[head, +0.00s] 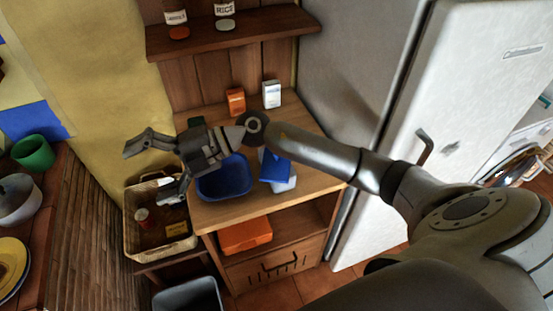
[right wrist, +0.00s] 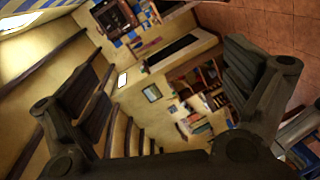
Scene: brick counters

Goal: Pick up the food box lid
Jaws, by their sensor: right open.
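A blue lid-like piece (head: 275,167) lies tilted on a white box (head: 284,183) on the wooden counter; this looks like the food box and its lid. My right arm passes in front of the counter, partly covering that area. My right gripper (head: 148,172) is open and empty, pointing left, above the wicker basket and well left of the blue piece. In the right wrist view its two fingers (right wrist: 165,75) are spread apart with only the distant room between them. The lid does not show there. My left gripper is not in view.
A blue tub (head: 224,180) stands on the counter left of the white box. An orange carton (head: 236,101) and a white carton (head: 271,94) stand at the back. A wicker basket (head: 133,235) is at the left, a fridge (head: 470,90) at the right.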

